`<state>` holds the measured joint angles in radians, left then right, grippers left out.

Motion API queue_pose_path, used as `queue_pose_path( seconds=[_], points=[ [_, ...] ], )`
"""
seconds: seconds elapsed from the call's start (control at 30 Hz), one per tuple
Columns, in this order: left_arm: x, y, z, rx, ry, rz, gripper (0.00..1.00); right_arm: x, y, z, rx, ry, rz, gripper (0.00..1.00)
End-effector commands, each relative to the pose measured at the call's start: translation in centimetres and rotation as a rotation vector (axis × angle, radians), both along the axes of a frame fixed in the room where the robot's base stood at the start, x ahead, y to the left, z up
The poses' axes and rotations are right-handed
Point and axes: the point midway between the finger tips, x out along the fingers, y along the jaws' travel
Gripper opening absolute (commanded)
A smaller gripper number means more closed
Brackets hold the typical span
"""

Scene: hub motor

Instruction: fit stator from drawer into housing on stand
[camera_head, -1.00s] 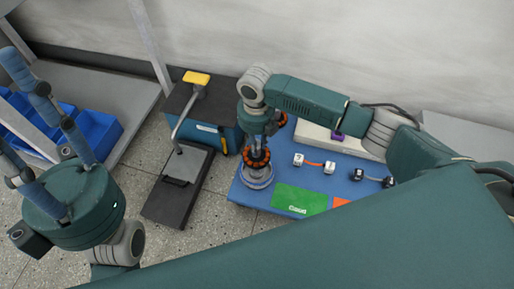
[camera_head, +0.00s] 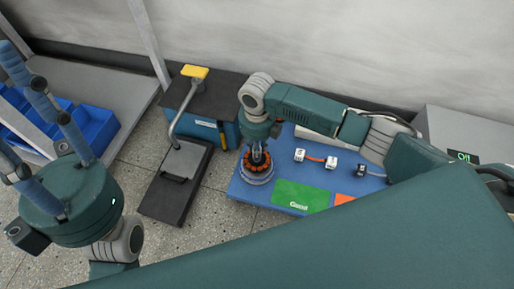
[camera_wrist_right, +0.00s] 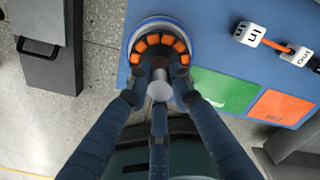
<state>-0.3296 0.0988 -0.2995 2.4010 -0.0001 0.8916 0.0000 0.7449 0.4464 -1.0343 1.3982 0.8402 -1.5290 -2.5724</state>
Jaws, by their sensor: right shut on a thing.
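The stator (camera_head: 256,160), a ring of orange coils, is held upright by my right gripper (camera_wrist_right: 160,92). The blue fingers are shut on its central grey shaft. The stator is at the mouth of the round silver housing (camera_head: 257,179), at the left end of the blue work surface. In the right wrist view the orange coils (camera_wrist_right: 160,42) lie within the housing's ring (camera_wrist_right: 133,31); how deep they sit cannot be told. The stand under the housing is hidden. My left gripper (camera_head: 32,112) is empty at the far left, its blue fingers spread.
The blue surface (camera_head: 244,192) carries a green panel (camera_head: 300,196), an orange panel (camera_head: 344,199) and white cubes joined by an orange link (camera_head: 316,160). A dark case (camera_head: 176,183) and a black-topped blue cabinet (camera_head: 212,98) stand left. Blue bins (camera_head: 95,130) are further left.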

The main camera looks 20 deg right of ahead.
Motion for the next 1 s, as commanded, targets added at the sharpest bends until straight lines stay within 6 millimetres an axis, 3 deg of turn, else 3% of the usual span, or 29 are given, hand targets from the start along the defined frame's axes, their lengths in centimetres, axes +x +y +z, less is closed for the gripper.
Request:
queue_pose_path(
  seconds=[0.37,1.0],
  points=[
    [-0.1,0.0,0.1,-0.001,0.0,-0.001,0.4,0.1,0.0,0.1,0.0,-0.002,-0.001,0.0],
    [0.2,-0.1,0.4,0.001,-0.023,0.001,0.4,0.1,0.1,-1.8,0.001,-0.002,0.0,0.0]
  ],
)
